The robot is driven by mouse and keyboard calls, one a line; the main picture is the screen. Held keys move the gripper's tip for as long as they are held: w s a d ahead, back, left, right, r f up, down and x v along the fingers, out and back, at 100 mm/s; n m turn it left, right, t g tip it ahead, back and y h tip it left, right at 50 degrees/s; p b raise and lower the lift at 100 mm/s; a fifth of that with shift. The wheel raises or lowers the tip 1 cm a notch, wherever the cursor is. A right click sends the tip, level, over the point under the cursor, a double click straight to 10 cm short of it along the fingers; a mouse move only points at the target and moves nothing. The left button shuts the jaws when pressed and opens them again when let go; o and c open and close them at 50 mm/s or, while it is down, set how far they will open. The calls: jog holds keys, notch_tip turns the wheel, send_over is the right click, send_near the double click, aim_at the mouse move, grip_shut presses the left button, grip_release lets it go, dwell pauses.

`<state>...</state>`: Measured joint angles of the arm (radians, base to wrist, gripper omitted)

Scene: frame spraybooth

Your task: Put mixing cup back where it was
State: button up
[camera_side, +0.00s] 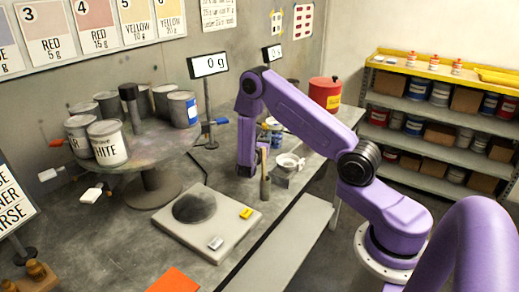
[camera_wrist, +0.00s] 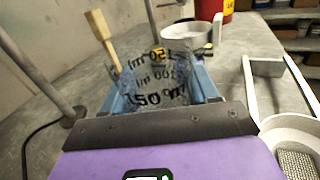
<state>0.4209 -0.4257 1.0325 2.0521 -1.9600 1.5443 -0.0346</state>
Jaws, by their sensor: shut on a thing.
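The mixing cup (camera_wrist: 158,80) is clear, with black millilitre marks. It sits between the blue fingers of my gripper (camera_wrist: 160,90) in the wrist view, and the gripper is shut on it.
A wooden stick (camera_wrist: 103,35) stands upright beyond the cup. A white container (camera_wrist: 188,36) and a strainer (camera_wrist: 292,135) lie close to the right. A scale (camera_side: 207,220) is on the front bench, left of it a round stand (camera_side: 160,165) with several cans. A red canister (camera_side: 325,92) stands behind.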

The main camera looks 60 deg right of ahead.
jog(key=shift+f, duration=2.3)
jog(key=shift+f, duration=0.15)
jog(key=o, duration=1.1)
jog(key=shift+a, duration=0.1)
jog(key=v, duration=0.2)
jog(key=shift+s+a, duration=0.1)
jog(key=shift+a, duration=0.2)
notch_tip(320, 180, up, 6)
jog(key=shift+a, duration=0.1)
jog(key=shift+s+r, duration=0.1)
jog(key=shift+r, duration=0.55)
